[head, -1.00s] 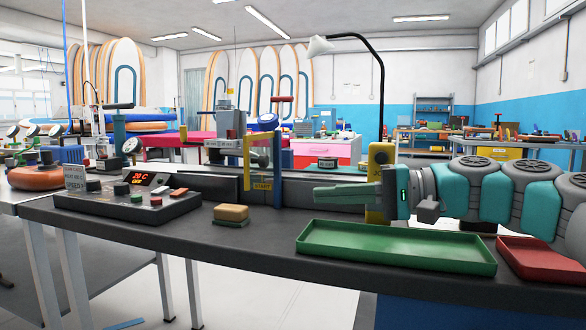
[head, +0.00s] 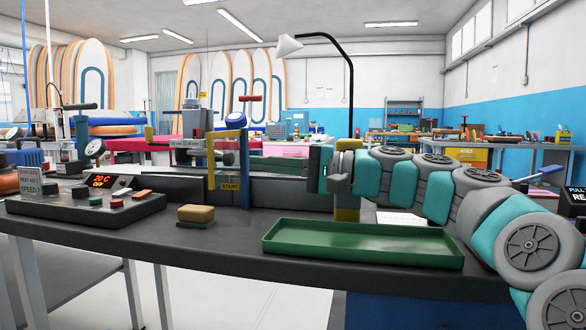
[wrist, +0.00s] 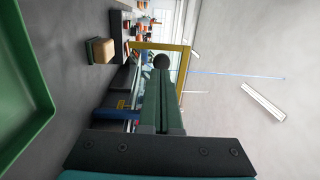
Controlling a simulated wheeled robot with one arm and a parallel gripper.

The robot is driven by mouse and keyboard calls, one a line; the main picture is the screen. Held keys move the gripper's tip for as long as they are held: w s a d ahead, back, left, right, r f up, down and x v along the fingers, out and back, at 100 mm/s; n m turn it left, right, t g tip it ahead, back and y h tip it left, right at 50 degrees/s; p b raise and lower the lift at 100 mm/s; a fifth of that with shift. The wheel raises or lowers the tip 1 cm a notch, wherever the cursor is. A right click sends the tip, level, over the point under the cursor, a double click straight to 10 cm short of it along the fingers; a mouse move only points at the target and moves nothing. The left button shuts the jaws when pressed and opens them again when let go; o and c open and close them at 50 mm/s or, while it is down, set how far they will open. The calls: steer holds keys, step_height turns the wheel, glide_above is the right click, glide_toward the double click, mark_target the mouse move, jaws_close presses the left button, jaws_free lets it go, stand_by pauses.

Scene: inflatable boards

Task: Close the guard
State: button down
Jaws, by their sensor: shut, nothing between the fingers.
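A yellow frame, which looks like the guard (head: 211,162), stands upright over the bench machine in the head view, beside a blue post (head: 244,155). A yellow frame (wrist: 183,62) also shows in the wrist view, beyond my fingers. A round dark knob (wrist: 161,61) appears just past the fingertips; I cannot tell whether they touch it. My gripper (head: 254,163) has long green fingers, shut and empty, pointing left beside the blue post. It also shows in the wrist view (wrist: 161,76). How the guard is hinged is not clear.
A green tray (head: 362,259) lies on the bench front. A lamp on a black pole (head: 350,90) rises behind my wrist. The front bench top between block and tray is clear.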

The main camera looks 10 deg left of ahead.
mark_target(232, 160)
steer(key=shift+w+a, duration=0.1)
steer(key=shift+a, duration=1.5)
steer(key=shift+r, duration=0.1)
